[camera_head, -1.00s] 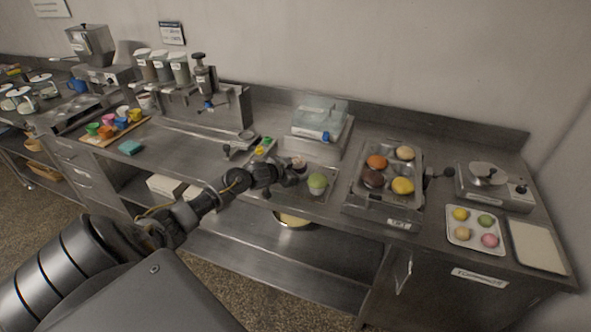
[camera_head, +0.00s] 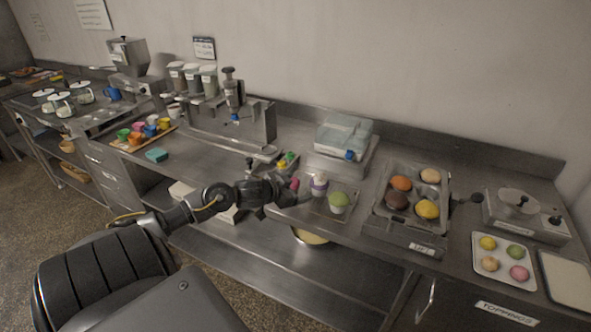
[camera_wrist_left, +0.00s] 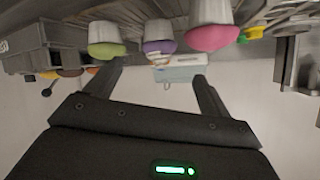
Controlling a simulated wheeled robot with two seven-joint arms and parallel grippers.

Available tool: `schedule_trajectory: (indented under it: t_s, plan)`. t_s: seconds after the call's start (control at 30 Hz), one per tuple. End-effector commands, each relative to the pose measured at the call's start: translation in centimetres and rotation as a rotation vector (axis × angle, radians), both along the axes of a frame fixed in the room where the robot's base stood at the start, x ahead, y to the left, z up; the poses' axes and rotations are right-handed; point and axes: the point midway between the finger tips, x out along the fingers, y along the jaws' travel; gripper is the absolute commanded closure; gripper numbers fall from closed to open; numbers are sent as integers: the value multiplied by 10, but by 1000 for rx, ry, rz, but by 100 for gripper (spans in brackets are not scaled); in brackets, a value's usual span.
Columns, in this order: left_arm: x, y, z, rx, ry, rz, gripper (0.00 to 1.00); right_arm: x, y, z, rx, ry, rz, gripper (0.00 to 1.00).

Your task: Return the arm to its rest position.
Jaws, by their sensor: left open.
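My left arm reaches in from the left in the head view, and its gripper (camera_head: 284,196) is at the counter's front edge. It is beside a pink-topped cupcake (camera_head: 295,185), which it partly hides. A purple-topped cupcake (camera_head: 319,184) and a green-topped cupcake (camera_head: 339,202) stand to its right on a tray. In the left wrist view, the gripper's two fingers (camera_wrist_left: 158,88) are apart with nothing held between them. The green (camera_wrist_left: 106,50), purple (camera_wrist_left: 159,46) and pink (camera_wrist_left: 212,37) cupcakes appear upside down there, beyond the fingers. My right gripper is not in view.
A scale with a pale blue box (camera_head: 343,134) stands behind the cupcakes. A tray of buns (camera_head: 382,214) is to the right, with a toppings tray (camera_head: 480,267) beyond it. A dispenser (camera_head: 262,122) stands behind the arm. A lower shelf holds a bowl (camera_head: 311,237).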

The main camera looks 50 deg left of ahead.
Motion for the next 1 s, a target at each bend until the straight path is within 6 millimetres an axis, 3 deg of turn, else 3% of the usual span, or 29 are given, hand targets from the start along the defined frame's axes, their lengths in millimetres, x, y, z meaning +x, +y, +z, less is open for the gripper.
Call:
schedule_trajectory:
  t_s: [0.67, 0.77, 0.83, 1.0]
  plan:
    - [-4, -3, -3, 0, 6, 3, 18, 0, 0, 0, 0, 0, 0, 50]
    - [-16, -19, -23, 3, 36, 13, 18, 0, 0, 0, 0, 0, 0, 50]
    - [-34, -40, -47, 7, 79, 28, 18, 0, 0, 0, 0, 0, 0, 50]
    - [-110, -116, -109, 13, 269, 79, 18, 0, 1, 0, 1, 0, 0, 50]
